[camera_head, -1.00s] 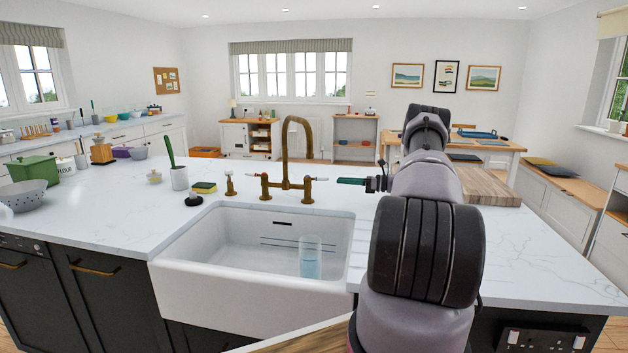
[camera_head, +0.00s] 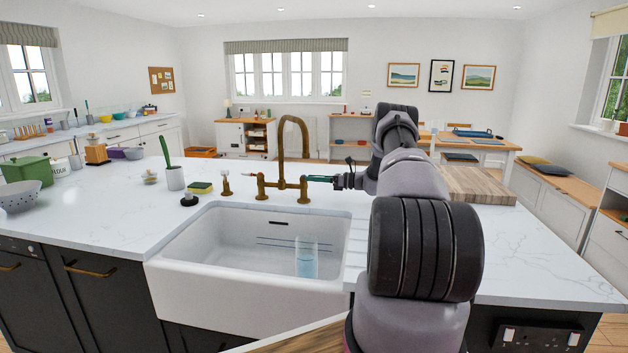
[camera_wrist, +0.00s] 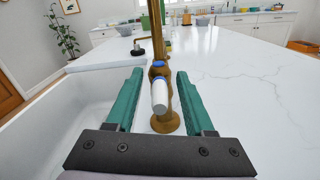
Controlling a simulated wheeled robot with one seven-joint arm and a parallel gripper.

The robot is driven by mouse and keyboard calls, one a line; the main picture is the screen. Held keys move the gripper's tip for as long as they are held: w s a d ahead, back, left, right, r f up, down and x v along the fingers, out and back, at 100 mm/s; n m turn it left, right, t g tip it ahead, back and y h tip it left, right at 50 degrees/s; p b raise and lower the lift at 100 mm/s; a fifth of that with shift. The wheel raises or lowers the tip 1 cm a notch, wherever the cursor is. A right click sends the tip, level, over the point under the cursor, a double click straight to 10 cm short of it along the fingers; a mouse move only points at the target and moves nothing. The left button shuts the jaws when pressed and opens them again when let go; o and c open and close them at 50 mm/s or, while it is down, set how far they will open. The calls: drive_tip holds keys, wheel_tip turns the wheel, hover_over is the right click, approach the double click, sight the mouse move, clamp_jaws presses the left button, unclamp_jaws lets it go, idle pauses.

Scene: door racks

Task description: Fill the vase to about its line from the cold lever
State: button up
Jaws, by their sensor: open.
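The clear vase (camera_head: 306,258) stands upright in the white sink (camera_head: 215,285), with bluish water in its lower part. I cannot make out its line. The brass tap (camera_head: 283,135) arches behind the sink's back edge, and no stream shows from it. My gripper (camera_head: 318,179) is at the tap's right side in the head view, its green fingers hiding the right lever. In the wrist view my gripper (camera_wrist: 159,76) is open. The cold lever (camera_wrist: 159,96), white with a blue ring, lies between the two fingers, with visible gaps on both sides.
A wooden board (camera_head: 477,186) lies on the counter at right. The front right counter is clear.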

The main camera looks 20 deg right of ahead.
clamp_jaws()
drive_tip(key=shift+a+r, duration=0.15)
drive_tip(key=shift+r, duration=0.05)
idle(1.1)
